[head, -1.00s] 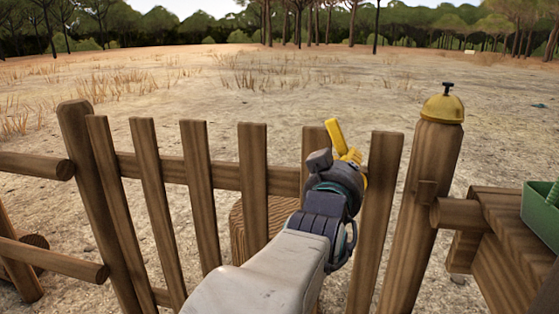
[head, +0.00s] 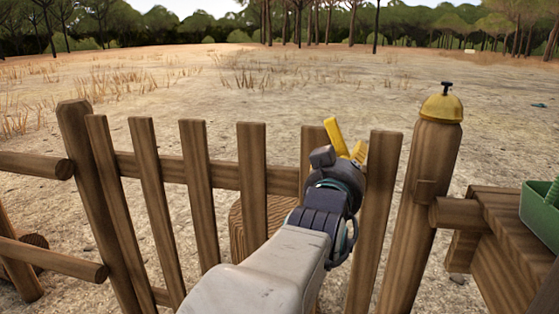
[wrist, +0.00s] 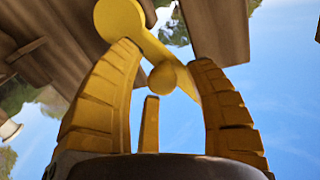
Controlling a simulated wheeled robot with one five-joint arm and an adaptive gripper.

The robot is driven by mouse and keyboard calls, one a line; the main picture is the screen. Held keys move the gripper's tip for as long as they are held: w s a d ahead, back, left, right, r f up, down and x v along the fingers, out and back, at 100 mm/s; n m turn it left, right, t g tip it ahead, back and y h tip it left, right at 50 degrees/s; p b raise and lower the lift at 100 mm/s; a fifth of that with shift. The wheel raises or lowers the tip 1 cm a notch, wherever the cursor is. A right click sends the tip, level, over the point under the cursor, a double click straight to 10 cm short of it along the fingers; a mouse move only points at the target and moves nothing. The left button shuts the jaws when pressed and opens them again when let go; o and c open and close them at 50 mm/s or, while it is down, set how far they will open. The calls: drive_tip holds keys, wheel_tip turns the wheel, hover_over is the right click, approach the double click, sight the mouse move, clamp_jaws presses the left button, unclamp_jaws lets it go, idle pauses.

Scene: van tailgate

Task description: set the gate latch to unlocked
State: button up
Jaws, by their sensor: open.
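The wooden gate (head: 196,185) stands in front of me. My gripper (head: 346,135) is at its right side, close to the right slat, with its yellow fingers spread. In the wrist view my gripper (wrist: 164,57) is open. The yellow gate latch (wrist: 120,18) shows there as a lever with a round end and a ball knob. Its knob lies between the two fingers, and its round end is beyond the left fingertip. I cannot tell whether a finger touches it. In the head view I cannot tell the latch apart behind my gripper.
The gate post (head: 428,190) on the right carries a brass bell (head: 441,106). A green bin (head: 541,214) sits on a wooden surface (head: 500,212) at the far right. A tree stump (head: 247,243) stands behind the gate. Rails run left of the gate. Open dry ground lies beyond.

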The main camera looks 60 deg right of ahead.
drive_tip(key=shift+a, duration=0.1)
drive_tip(key=s+a, duration=0.2)
drive_tip(key=a, duration=0.9)
drive_tip(key=shift+a, duration=0.35)
drive_tip(key=shift+d+r, duration=0.1)
drive_tip(key=shift+r, duration=0.05)
idle(0.4)
